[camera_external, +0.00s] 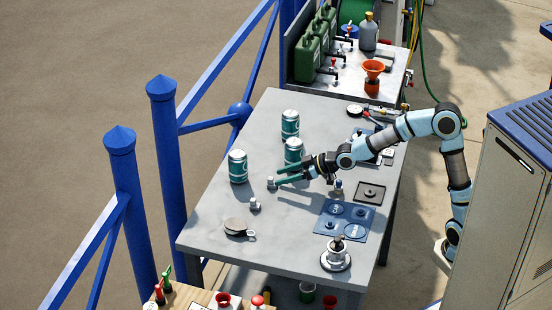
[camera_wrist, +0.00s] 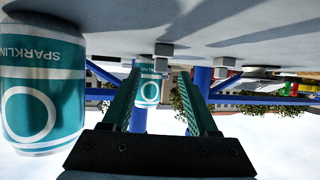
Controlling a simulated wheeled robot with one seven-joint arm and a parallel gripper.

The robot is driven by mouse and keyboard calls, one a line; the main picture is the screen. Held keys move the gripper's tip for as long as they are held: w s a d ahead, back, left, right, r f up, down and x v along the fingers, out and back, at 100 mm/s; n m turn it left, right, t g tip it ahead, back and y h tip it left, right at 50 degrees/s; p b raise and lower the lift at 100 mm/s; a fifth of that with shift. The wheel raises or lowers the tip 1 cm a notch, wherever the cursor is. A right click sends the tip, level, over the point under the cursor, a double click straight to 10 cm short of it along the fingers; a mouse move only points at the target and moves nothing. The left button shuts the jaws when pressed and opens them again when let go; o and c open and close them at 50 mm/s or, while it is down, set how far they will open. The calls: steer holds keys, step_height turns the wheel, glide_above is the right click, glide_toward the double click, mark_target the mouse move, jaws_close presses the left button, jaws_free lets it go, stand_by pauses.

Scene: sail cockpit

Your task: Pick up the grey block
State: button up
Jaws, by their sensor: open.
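Two small grey blocks sit on the grey table: one (camera_external: 271,184) is just off my fingertips, and another (camera_external: 255,204) stands a little nearer the table's front. My gripper (camera_external: 276,174) has dark green fingers, reaches left low over the table, and is open and empty. The wrist view is upside down, with the tabletop at the top. There, a grey block (camera_wrist: 163,48) shows ahead, in line with the gap between the fingers (camera_wrist: 160,72). I cannot tell whether any finger touches a block.
Teal cans stand close by: one (camera_external: 238,167) left of the fingers, one (camera_external: 293,150) just behind them, one (camera_external: 290,124) farther back. A round tin (camera_external: 236,227) lies near the front. Blue trays (camera_external: 343,220) and a metal burner-like item (camera_external: 336,257) are at right front.

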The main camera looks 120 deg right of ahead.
mark_target(272, 179)
steer(key=shift+b+x, duration=0.3)
steer(key=shift+x, duration=1.85)
steer(key=shift+c, duration=0.2)
jaws_close()
steer(key=shift+a, duration=0.1)
